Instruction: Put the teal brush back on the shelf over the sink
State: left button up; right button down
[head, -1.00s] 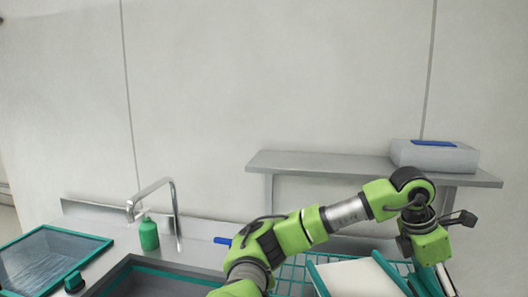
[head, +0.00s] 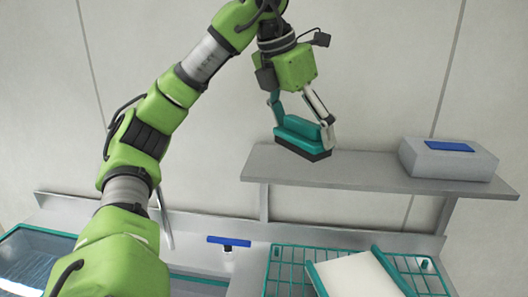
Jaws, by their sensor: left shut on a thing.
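The teal brush (head: 298,131) has a teal body and a dark underside. It is at the left part of the grey shelf (head: 345,171) on the wall. My left gripper (head: 303,118) is above the shelf, pointing down, and is shut on the brush. The brush's dark underside is at the shelf top; I cannot tell whether it touches. My right gripper is not in view.
A grey box (head: 447,160) with a blue top piece stands on the shelf's right part. The shelf between it and the brush is clear. Below are a teal wire rack (head: 287,268), a white board (head: 352,276) and a blue-handled tool (head: 229,241).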

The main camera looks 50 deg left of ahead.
pick_arm(q)
jog(key=shift+s+a+r, duration=0.25)
jog(key=shift+a+r, duration=0.1)
jog(key=shift+r, duration=0.15)
jog(key=shift+a, duration=0.3)
jog(key=w+a+f, duration=0.8)
jog(key=shift+w+a+b, duration=0.15)
jog(key=shift+w+b, duration=0.1)
jog(key=shift+b, duration=0.1)
jog(key=shift+w+a+f+p, duration=0.3)
jog(key=shift+f+p, duration=0.05)
jog(key=shift+f, duration=0.05)
jog(key=shift+w+a+f, duration=0.1)
jog(key=shift+a+f, duration=0.05)
jog(key=shift+f, duration=0.85)
jog(key=shift+w+a+f, duration=0.1)
jog(key=shift+a+f, duration=0.05)
jog(key=shift+f, duration=0.8)
jog(key=shift+d, duration=0.1)
